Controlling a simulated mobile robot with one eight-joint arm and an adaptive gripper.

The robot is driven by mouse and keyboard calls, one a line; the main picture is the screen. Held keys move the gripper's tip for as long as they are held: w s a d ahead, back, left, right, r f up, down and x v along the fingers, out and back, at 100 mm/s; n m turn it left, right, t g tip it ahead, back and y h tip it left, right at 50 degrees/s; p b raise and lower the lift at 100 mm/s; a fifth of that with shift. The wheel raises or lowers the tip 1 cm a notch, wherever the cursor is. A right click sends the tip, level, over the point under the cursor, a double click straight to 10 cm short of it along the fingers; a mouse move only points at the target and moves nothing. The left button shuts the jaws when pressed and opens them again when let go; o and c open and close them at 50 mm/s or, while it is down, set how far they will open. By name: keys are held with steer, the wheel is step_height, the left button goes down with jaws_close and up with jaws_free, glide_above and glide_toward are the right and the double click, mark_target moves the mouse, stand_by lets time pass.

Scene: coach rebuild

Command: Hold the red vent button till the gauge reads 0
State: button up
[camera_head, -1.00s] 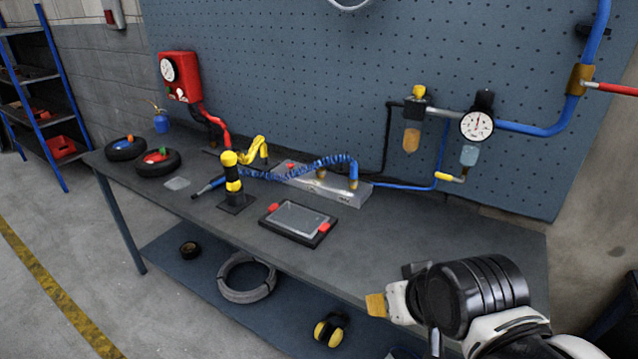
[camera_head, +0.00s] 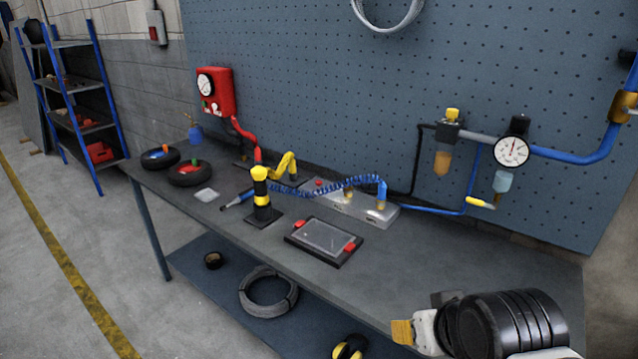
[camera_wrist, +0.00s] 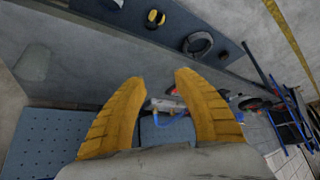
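A red wall box (camera_head: 226,92) hangs on the pegboard at the left in the head view. A round white gauge (camera_head: 205,84) is on its front, with small buttons (camera_head: 208,105) below it. The buttons and the gauge's reading are too small to make out surely. A small red knob (camera_head: 319,183) sits on the grey manifold block (camera_head: 345,205) on the bench. Another white gauge (camera_head: 512,151) is on the air line at the right. My gripper (camera_wrist: 163,77) has its yellow fingers apart and empty. In the head view it is at the lower right, far from the red box.
The workbench (camera_head: 400,270) carries a black-and-yellow post (camera_head: 261,190), a dark tray with red ends (camera_head: 323,241), a coiled blue hose and two small wheels (camera_head: 190,173). A lower shelf (camera_head: 215,265) lies beneath. A blue shelf rack (camera_head: 75,100) stands at far left. The bench's front right is clear.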

jaws_close()
stand_by(1.2)
